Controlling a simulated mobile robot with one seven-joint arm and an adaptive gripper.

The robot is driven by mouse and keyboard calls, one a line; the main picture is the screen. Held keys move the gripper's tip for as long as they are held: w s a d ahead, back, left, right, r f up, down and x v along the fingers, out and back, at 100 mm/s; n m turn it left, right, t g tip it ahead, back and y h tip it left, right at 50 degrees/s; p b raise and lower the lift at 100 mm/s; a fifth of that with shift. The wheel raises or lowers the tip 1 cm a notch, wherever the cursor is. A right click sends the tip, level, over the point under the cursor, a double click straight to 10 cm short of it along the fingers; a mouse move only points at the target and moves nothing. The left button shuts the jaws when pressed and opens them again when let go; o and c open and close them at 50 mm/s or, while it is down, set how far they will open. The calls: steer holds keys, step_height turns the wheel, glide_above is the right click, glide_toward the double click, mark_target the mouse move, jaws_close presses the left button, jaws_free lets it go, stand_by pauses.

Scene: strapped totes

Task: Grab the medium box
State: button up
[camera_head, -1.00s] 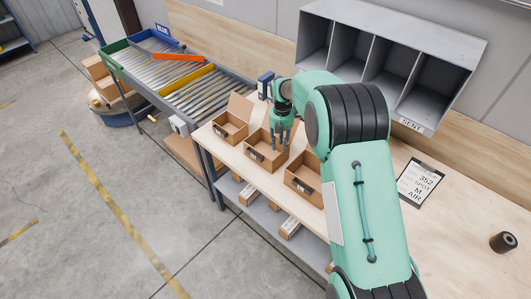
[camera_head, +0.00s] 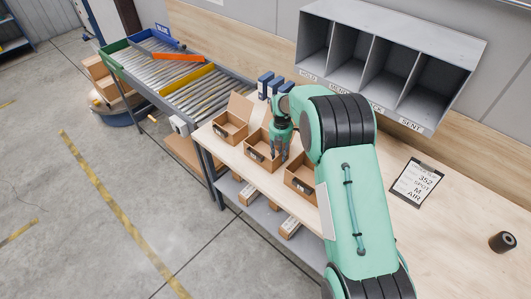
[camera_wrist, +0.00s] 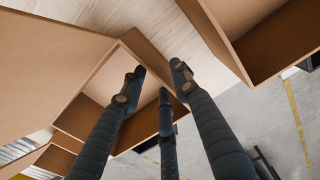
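Three open cardboard boxes stand in a row on the workbench: a left box (camera_head: 226,133), a middle box (camera_head: 259,155) and a right box (camera_head: 298,187). They look alike in size, so I cannot tell which is the medium one. My gripper (camera_head: 278,153) points down at the right side of the middle box, partly hiding it.
A clipboard (camera_head: 418,184) reading "352 SPOT M AIR" and a dark roll (camera_head: 502,242) lie on the workbench (camera_head: 460,225). Grey pigeonholes (camera_head: 460,45) stand behind. Blue items (camera_head: 265,85) stand behind the boxes. A roller conveyor (camera_head: 175,75) runs at left. Small cartons (camera_head: 290,227) sit on the lower shelf.

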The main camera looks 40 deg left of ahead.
mark_target(279, 161)
steer(key=shift+d+f+p, duration=0.2)
steer(key=shift+f+p, duration=0.15)
steer(key=shift+f, duration=2.15)
jaws_close()
